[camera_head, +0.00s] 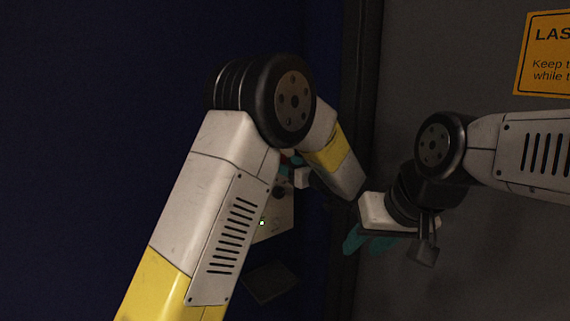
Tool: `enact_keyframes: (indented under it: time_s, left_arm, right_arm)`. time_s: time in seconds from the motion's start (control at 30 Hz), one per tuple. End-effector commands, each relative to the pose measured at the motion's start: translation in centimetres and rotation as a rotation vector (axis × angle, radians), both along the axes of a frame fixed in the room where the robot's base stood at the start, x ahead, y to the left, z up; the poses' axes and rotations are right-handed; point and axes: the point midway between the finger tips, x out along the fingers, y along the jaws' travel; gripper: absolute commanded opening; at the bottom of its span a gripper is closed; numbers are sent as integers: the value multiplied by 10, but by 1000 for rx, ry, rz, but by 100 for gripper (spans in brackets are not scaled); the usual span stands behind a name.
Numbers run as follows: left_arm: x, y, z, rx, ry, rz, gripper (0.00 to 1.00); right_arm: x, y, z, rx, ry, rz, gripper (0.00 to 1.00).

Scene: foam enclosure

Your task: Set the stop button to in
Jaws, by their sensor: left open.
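A pale control panel (284,222) is on the blue wall, partly hidden behind my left arm. A small bit of red (287,153) shows at the panel's top beside my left gripper; it may be the stop button, mostly covered, and I cannot tell if it is in or out. My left gripper (291,166), with teal fingertips, is open close to the panel's top; whether it touches the button is hidden. My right gripper (369,241), with teal fingers pointing down-left, is right of the panel and away from it; its jaw gap is unclear.
A dark knob (279,193) and a small green light (262,223) are on the panel. A dark flat box (270,282) is below it. A dark post (350,110) stands right of the panel, with a grey wall (450,60) and an orange laser sign (544,53) beyond.

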Motion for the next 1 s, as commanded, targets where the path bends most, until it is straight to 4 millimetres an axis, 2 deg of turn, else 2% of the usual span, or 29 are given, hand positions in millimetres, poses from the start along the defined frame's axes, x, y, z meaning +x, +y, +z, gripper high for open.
enact_keyframes:
  time_s: [0.13,0.4,0.7,1.0]
  left_arm:
    - [8,6,0,0,1,2,59]
    - [9,7,0,0,1,1,57]
    - [8,7,0,0,1,1,0]
    - [12,10,-1,0,2,2,0]
  right_arm:
    - [0,0,0,0,0,0,36]
    - [0,0,0,0,0,0,36]
    - [0,0,0,0,0,0,36]
    - [0,0,0,0,0,0,36]
